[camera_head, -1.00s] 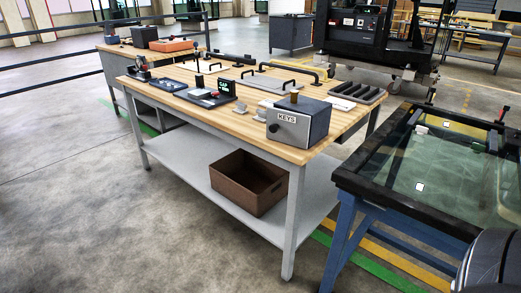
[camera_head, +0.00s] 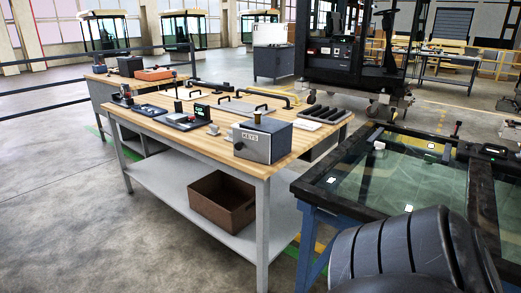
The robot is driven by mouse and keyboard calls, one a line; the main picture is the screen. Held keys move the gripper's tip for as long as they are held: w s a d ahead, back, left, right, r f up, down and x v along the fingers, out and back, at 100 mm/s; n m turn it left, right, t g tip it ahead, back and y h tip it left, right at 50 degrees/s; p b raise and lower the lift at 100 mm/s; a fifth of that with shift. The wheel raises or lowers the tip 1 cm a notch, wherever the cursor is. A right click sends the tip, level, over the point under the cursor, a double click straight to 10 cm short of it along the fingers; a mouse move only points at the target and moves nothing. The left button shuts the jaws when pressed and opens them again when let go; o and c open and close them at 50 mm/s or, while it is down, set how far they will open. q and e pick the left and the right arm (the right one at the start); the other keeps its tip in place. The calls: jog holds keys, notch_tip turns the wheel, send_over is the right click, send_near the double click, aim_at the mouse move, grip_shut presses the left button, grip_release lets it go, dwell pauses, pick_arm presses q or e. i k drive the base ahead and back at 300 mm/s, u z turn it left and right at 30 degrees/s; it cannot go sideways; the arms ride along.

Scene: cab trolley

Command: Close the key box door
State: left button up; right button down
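The key box (camera_head: 283,139) is a small dark grey-blue box near the front right corner of the wooden workbench top. Its lighter grey front door (camera_head: 252,150) carries a white KEYS label and a small round knob at the left. The door looks nearly flush with the box; at this size I cannot tell whether it is fully shut or slightly ajar. Neither of my grippers shows. A black ribbed part of my own arm fills the lower right corner, well apart from the box.
The workbench (camera_head: 207,143) also bears trays, handles and small devices. A brown open crate (camera_head: 222,203) stands on its lower shelf. A glass-topped frame on blue legs (camera_head: 314,191) stands close at the right. Open floor lies in front and at the left.

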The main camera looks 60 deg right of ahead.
aim_at(251, 145)
jog(key=z, duration=0.8)
jog(key=i, duration=1)
jog(key=z, duration=0.25)
